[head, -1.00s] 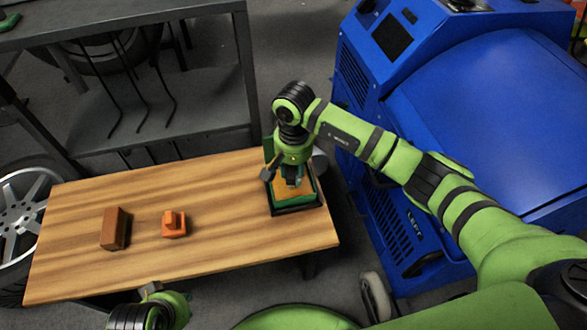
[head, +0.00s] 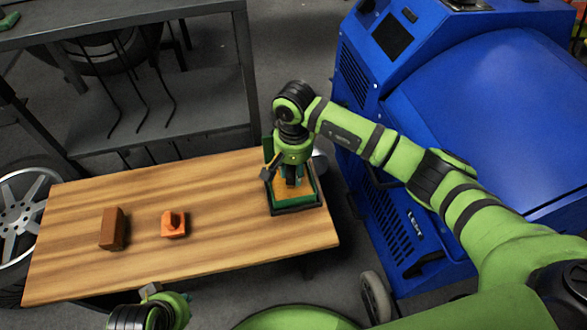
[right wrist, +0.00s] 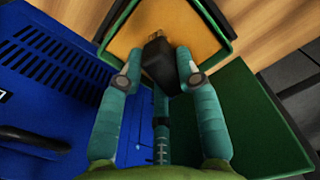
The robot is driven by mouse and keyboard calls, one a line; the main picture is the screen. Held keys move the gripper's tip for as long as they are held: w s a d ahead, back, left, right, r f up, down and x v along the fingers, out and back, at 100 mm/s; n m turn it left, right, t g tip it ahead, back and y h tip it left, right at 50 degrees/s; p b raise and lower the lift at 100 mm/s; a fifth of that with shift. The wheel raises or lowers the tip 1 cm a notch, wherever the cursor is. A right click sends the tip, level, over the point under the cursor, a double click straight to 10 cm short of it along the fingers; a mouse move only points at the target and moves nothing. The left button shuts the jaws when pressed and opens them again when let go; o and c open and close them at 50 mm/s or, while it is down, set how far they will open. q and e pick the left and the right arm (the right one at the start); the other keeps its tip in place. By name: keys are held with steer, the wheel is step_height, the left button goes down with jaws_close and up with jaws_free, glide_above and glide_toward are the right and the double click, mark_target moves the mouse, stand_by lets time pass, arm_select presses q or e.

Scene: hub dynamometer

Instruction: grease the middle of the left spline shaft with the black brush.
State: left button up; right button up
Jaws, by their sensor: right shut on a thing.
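My right gripper (right wrist: 160,78) points down over an open green box at the right end of the table. It is shut on the black brush (right wrist: 160,62), whose tan bristle tip lies over the orange-yellow grease (right wrist: 175,22) in the box; I cannot tell if it touches. In the head view this gripper (head: 291,180) partly hides the box (head: 296,209) and the brush. My left gripper (head: 150,291) is at the bottom edge, mostly cut off, its fingers unclear. The blue machine marked LEFT (head: 440,130) stands to the right; I cannot make out a spline shaft.
The wooden table (head: 215,260) also bears a brown block (head: 112,228) and an orange block (head: 173,224), with bare wood around them. A grey shelf rack (head: 170,110) stands behind it. A wheel (head: 20,215) is at the left. My right arm crosses in front of the machine.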

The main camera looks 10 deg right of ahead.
mark_target(294, 170)
steer(key=shift+f, duration=0.1)
steer(key=shift+r+p, duration=2.1)
steer(key=shift+r, duration=1.45)
